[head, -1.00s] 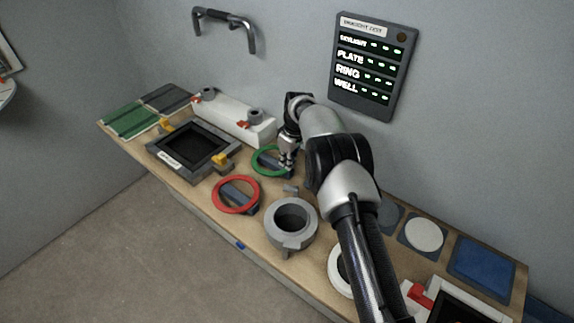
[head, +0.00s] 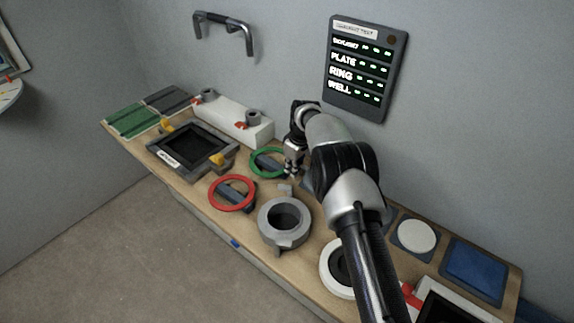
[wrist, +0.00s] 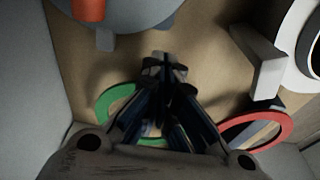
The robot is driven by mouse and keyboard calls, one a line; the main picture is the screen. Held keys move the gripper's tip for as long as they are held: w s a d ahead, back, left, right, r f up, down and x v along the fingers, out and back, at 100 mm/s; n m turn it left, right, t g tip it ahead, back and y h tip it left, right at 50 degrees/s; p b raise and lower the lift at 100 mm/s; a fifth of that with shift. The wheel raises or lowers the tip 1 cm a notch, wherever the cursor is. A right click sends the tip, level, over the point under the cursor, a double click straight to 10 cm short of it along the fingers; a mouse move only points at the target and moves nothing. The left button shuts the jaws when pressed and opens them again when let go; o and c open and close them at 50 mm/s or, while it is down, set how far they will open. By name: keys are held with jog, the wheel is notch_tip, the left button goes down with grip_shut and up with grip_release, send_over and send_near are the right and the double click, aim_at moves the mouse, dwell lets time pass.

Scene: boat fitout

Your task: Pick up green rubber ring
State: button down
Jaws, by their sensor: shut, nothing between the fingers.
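The green rubber ring (head: 252,163) lies on the bench around or over a dark blue block, left of my gripper in the head view. My gripper (head: 291,174) points down just right of the ring and holds nothing. In the wrist view, my gripper's fingers (wrist: 163,66) are together. The ring is outside the fingertips. I cannot tell the exact height of the fingertips above the bench.
A red ring (head: 211,194) lies on a similar block nearer the bench's front edge. A grey round collar (head: 268,225) stands right of it. A white block with knobs (head: 228,120) is behind, and a dark square frame (head: 160,152) is left. A white ring (head: 330,268) is partly behind my arm.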

jog(key=shift+w+a, duration=0.1)
jog(key=shift+a, duration=0.1)
jog(key=shift+r+p, duration=0.35)
jog(key=shift+r, duration=0.55)
